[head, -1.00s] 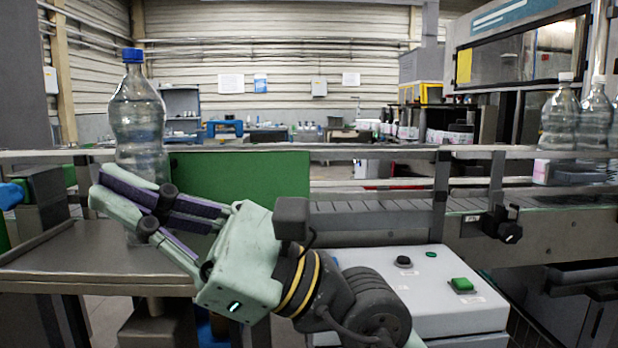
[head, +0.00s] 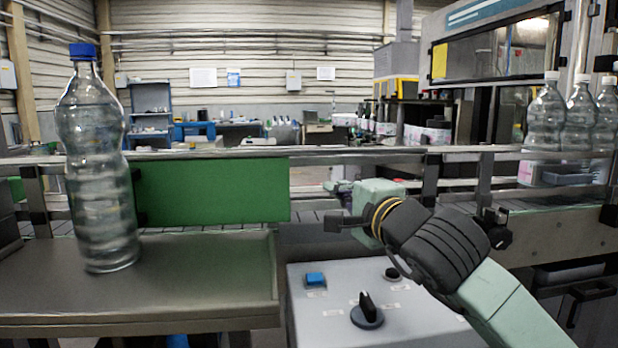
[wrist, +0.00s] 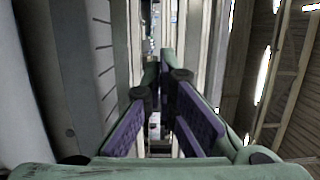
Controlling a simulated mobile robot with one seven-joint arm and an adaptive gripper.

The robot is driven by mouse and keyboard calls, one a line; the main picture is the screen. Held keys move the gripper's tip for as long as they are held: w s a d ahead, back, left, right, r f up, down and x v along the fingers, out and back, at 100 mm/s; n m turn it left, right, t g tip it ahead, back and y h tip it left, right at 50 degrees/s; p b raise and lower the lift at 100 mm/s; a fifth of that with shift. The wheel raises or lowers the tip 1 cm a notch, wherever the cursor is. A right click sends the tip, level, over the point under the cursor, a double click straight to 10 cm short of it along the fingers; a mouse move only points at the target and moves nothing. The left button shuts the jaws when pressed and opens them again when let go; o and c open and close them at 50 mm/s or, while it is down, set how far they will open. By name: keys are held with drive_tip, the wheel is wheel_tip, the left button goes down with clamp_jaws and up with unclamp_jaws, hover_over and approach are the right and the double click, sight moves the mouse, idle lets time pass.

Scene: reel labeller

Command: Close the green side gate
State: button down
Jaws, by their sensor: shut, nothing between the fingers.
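The green side gate (head: 212,190) is a flat green panel below the upper rail, upright and facing me in the head view. Its left end is close behind a large clear bottle. Conveyor shows past its free-looking right edge; I cannot tell whether it is latched. My gripper (head: 338,187) is to the right of that edge, apart from it in the picture, pointing away from me; its fingers are small and partly hidden there. In the wrist view my gripper (wrist: 165,60) has its purple-padded fingers converging at the tips, with nothing between them.
The blue-capped bottle (head: 98,180) stands on a metal side table (head: 190,275) in front of the gate's left end. A control box (head: 325,325) with a blue button and black knob is below my arm. Several bottles (head: 578,120) stand on the conveyor at right.

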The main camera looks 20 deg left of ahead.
drive_tip(key=a+p, duration=0.2)
drive_tip(key=a, duration=0.4)
drive_tip(key=shift+w+p, duration=0.15)
drive_tip(key=shift+p, duration=0.2)
